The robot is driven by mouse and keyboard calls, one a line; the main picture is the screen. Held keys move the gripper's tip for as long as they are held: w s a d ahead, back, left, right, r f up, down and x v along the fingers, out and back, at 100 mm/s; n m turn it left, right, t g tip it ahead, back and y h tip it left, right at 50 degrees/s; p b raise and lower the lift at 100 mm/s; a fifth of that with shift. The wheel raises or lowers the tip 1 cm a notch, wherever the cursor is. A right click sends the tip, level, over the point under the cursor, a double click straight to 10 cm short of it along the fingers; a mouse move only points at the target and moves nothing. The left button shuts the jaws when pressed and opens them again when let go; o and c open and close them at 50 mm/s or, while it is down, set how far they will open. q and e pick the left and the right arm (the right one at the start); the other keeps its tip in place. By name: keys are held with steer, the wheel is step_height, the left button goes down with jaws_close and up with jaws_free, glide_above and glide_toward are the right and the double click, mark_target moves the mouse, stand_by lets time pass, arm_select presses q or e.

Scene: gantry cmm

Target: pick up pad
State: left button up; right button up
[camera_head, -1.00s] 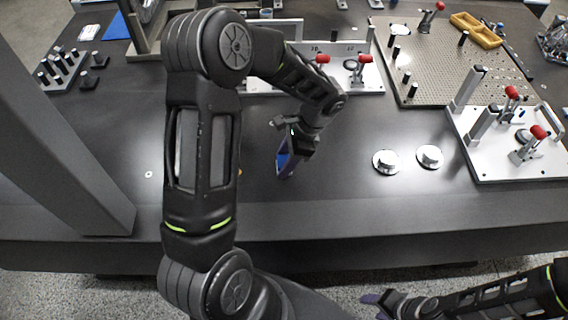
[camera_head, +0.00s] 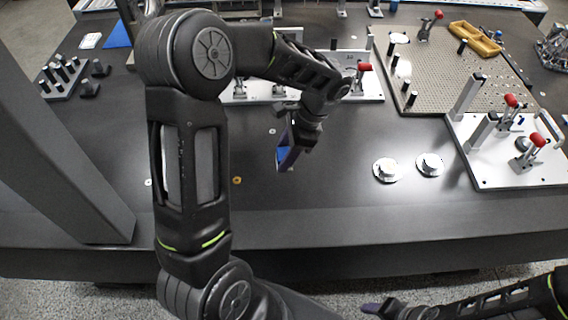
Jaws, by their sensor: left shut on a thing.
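My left gripper (camera_head: 289,158) hangs over the middle of the dark table with its fingers pointing down. It is shut on a small blue piece (camera_head: 281,154), which looks like the pad. Much of the pad is hidden by the fingers, and I cannot tell exactly how far it is above the table. My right gripper (camera_head: 372,308) shows at the bottom edge, in front of the table and away from the pad; its opening cannot be made out.
Two round silver discs (camera_head: 388,169) lie right of the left gripper. A white fixture plate with red-handled clamps (camera_head: 500,178) stands at right, a perforated plate (camera_head: 440,70) behind it. Another clamp fixture (camera_head: 372,90) is behind the gripper. A pin block (camera_head: 62,78) stands far left.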

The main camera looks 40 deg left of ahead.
mark_target(279, 154)
arm_select(q)
step_height(279, 154, up, 4)
steer(key=shift+f, duration=0.25)
stand_by(0.4)
steer(key=o, duration=0.7)
steer(key=c, duration=0.6)
steer(key=shift+o, duration=0.2)
steer(key=shift+s+d+f, duration=0.1)
